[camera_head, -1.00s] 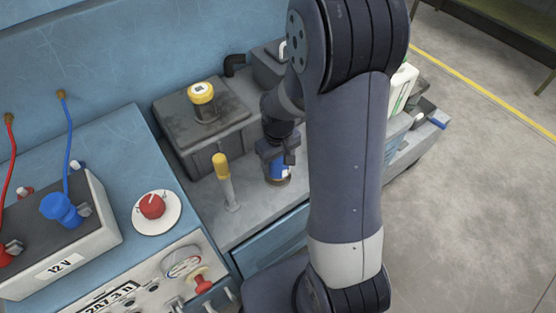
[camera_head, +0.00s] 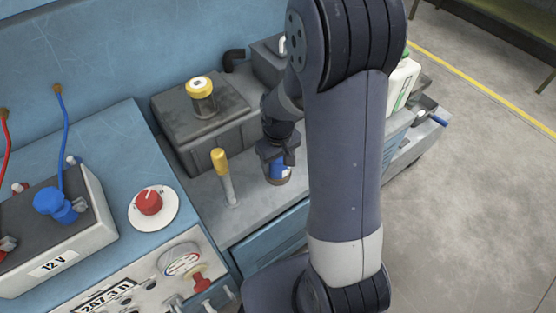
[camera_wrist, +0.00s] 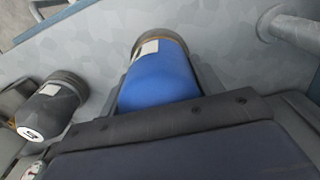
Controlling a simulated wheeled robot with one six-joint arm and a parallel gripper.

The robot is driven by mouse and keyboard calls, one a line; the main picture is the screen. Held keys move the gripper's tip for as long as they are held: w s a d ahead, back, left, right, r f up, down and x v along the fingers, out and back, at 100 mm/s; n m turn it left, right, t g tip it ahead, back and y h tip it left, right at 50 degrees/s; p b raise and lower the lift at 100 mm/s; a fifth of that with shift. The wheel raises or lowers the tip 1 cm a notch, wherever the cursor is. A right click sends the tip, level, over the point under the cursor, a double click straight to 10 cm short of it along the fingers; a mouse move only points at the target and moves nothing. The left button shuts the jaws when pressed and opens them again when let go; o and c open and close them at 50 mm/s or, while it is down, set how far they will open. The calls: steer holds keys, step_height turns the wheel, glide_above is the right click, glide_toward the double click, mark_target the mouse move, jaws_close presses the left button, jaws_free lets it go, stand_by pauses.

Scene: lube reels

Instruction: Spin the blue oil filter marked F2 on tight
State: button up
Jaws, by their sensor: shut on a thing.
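The blue oil filter (camera_head: 279,171) is a short blue cylinder with a white label and a brownish metal rim at its lower end. My gripper (camera_head: 277,153) is shut on it from above, over the grey bench top beside the yellow-handled lever. In the wrist view the blue filter (camera_wrist: 160,82) sits between the two fingers of my gripper (camera_wrist: 165,88), with its rim pointing away. I cannot tell whether its rim touches the bench. The F2 mark is not readable. A yellow-topped filter (camera_head: 201,97) stands upright on a dark grey block.
The dark block (camera_head: 205,125) stands behind the lever (camera_head: 225,177). A dark cylinder with a white marked end (camera_wrist: 50,108) shows left in the wrist view. A 12 V box (camera_head: 60,235) and red knob (camera_head: 149,202) stand left. A white bottle (camera_head: 403,82) is partly behind my arm.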

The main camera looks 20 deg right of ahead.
steer(key=o, duration=1.3)
steer(key=shift+o, duration=0.2)
steer(key=shift+r, duration=0.1)
step_height(320, 180, up, 11)
steer(key=shift+s+f+p, duration=0.1)
steer(key=shift+f+p, duration=0.05)
steer(key=shift+p, duration=0.5)
step_height(320, 180, down, 10)
steer(key=shift+f+b, duration=0.1)
steer(key=shift+b, duration=0.2)
steer(key=shift+f, duration=0.1)
